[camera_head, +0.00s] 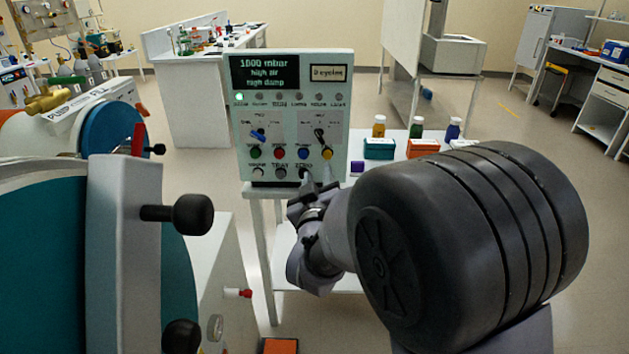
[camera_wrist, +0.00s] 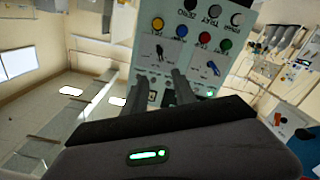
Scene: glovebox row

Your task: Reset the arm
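My gripper (camera_head: 316,178) is in front of the lower right part of a pale control panel (camera_head: 290,62), near the button label that reads ZERO. In the wrist view, the two fingers of my gripper (camera_wrist: 160,74) stand apart with nothing visible between them, and the panel (camera_wrist: 150,22) appears upside down beyond them. Whether a fingertip touches the panel cannot be told. My dark arm fills the right front of the head view.
The panel stands on a white table (camera_head: 350,160) with small bottles, a green box (camera_head: 379,148) and an orange box (camera_head: 423,147). A large teal-and-white round chamber door (camera_head: 125,250) with black knobs is close on the left. Open floor (camera_head: 520,140) lies to the right.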

